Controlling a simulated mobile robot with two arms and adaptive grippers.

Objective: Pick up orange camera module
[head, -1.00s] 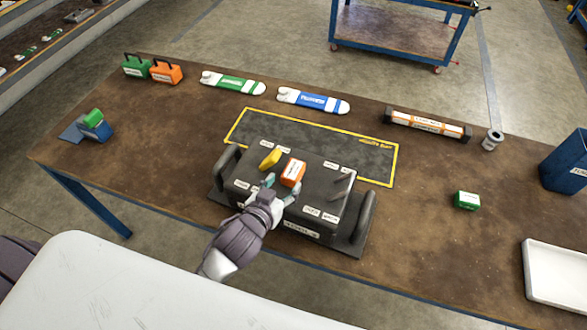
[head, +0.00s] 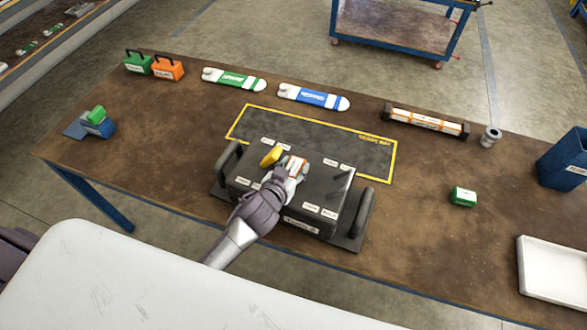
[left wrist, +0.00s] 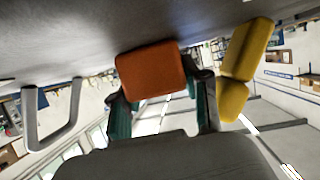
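The orange camera module (head: 293,162) sits on top of the dark box with side handles (head: 335,187). In the left wrist view the module (left wrist: 151,73) shows as an orange block at the gripper's mouth. My left gripper (head: 290,172) reaches it from the front and partly covers it. Its teal fingers (left wrist: 164,112) are spread apart near the module's two sides, with a small gap at the right finger. Whether the left finger touches the module cannot be told. My right gripper is in neither view.
A yellow part (head: 271,157) stands close left of the module and also shows in the left wrist view (left wrist: 240,70). Upright handles (head: 228,160) flank the box. A green block (head: 463,197) and a white tray (head: 535,288) lie to the right. The yellow-outlined mat (head: 350,150) behind is clear.

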